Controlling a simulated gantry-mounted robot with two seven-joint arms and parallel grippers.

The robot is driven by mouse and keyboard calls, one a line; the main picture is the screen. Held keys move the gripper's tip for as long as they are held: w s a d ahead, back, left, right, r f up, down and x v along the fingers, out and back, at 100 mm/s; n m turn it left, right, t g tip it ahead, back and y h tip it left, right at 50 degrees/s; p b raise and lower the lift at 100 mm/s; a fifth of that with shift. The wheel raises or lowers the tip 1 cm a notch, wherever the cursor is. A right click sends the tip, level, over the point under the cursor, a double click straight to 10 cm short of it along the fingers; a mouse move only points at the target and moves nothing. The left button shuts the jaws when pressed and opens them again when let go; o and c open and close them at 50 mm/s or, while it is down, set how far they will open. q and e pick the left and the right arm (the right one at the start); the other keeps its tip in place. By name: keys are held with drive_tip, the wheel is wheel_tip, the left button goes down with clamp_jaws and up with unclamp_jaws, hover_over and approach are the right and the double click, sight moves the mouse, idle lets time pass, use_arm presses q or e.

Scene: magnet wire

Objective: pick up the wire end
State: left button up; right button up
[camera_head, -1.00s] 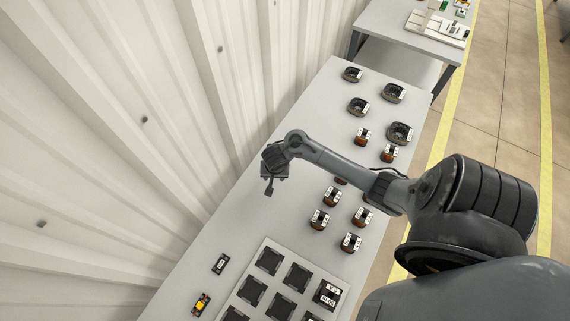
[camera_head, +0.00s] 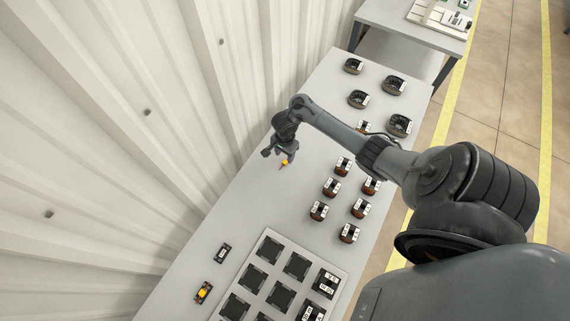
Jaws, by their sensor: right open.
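My right gripper (camera_head: 280,152) hangs over the left part of the table, near the white wall, with its jaws open. A small orange piece (camera_head: 284,162) with a thin tip shows right at the jaws' lower right side. It may be the wire end, but it is too small to be sure. I cannot tell whether it lies on the table or sits between the fingers. My left gripper is not in view.
The grey table (camera_head: 240,205) holds several copper-brown coils (camera_head: 331,187) and several dark rings (camera_head: 358,99). A tray (camera_head: 251,243) with black square slots lies in front, beside a small black-and-white part (camera_head: 222,252) and a yellow-topped part (camera_head: 203,293). A corrugated wall (camera_head: 130,150) borders the left.

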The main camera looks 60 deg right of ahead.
sight(285, 162)
drive_tip(key=shift+f+b, duration=1.75)
drive_tip(key=shift+f, duration=0.9)
drive_tip(key=shift+c, duration=0.8)
clamp_jaws()
